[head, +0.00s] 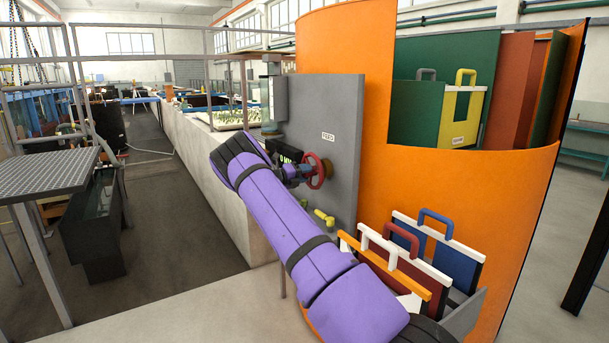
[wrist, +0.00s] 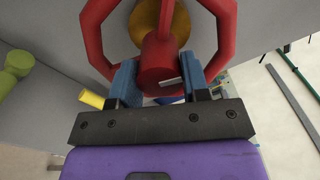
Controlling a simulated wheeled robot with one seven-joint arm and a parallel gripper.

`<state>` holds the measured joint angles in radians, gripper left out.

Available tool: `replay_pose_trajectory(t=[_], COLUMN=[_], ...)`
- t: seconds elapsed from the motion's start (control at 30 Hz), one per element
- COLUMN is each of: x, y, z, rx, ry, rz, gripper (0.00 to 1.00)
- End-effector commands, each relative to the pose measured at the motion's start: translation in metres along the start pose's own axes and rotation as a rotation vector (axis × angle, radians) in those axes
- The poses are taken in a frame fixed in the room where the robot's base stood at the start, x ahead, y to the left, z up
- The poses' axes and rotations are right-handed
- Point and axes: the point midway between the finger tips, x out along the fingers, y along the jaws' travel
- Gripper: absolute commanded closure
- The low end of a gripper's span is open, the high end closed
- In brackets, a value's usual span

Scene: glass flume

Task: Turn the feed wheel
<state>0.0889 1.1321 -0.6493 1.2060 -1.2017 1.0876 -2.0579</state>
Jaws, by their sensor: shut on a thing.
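The red feed wheel (head: 329,168) is mounted on a grey upright panel (head: 345,100), below a small label that I cannot read surely. In the wrist view the wheel's red rim (wrist: 226,40) and its brass-coloured hub (wrist: 160,18) show at the top. A red cylindrical handle (wrist: 157,60) sticks out from the wheel towards me. My gripper (wrist: 160,72) has its two blue fingers on either side of this handle and is shut on it. In the head view my purple arm reaches up to the wheel and partly hides the gripper.
A yellow-green fitting (head: 323,217) sits on the panel below the wheel; it also shows in the wrist view (wrist: 14,75). A curved orange housing (head: 345,45) stands to the right, with framed, handled boards (head: 455,262) low in front. The long pale flume wall (head: 215,180) runs back on the left.

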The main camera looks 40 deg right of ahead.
Motion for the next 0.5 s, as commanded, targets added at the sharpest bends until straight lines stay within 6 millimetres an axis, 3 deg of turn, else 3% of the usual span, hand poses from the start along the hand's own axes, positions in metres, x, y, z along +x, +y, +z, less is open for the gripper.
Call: replay_pose_trajectory(t=[0.5], x=[-0.0009], y=[0.0003], z=[0.0002], rx=[-0.324], ry=[-0.001], rz=[0.002], gripper=[1.00])
